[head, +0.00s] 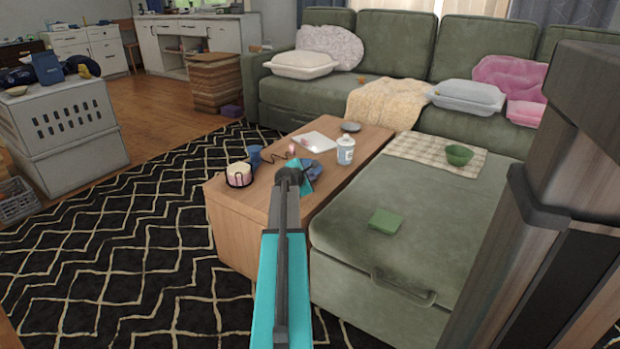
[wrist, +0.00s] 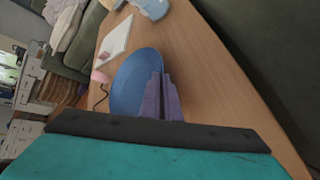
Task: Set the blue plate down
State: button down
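The blue plate (head: 313,171) shows just beyond the end of my arm, over the wooden table (head: 240,203). It is partly hidden by the arm in the head view. In the wrist view the blue plate (wrist: 134,82) is a large oval, and the fingers of my gripper (wrist: 162,97) lie close together across its right edge. My gripper appears shut on that edge. The wooden tabletop (wrist: 205,80) lies beneath. I cannot tell how large any gap is between plate and table.
On the table are a white jar (head: 345,152), a white flat pad (head: 316,141), a dark disc (head: 351,127), a blue mug (head: 254,156) and a pink-and-white item in a dark holder (head: 239,175). A green sofa (head: 350,208) borders the table's right side.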

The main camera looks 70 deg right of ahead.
jog(key=shift+a+f, duration=0.15)
jog(key=shift+f, duration=0.55)
jog(key=c, duration=2.5)
grip_release()
jog(key=o, duration=0.6)
jog(key=shift+c, duration=0.2)
jog(key=shift+a+r, duration=0.1)
jog(key=shift+a, duration=0.3)
jog(key=shift+c, duration=0.3)
jog(key=shift+o, duration=0.3)
jog(key=p+v, duration=0.1)
jog(key=v, duration=0.3)
jog(key=r+p+v, duration=0.1)
jog(key=p+v, duration=0.1)
jog(key=v, duration=0.3)
jog(key=p+v, duration=0.2)
jog(key=v, duration=0.2)
jog(key=shift+d+r, duration=0.25)
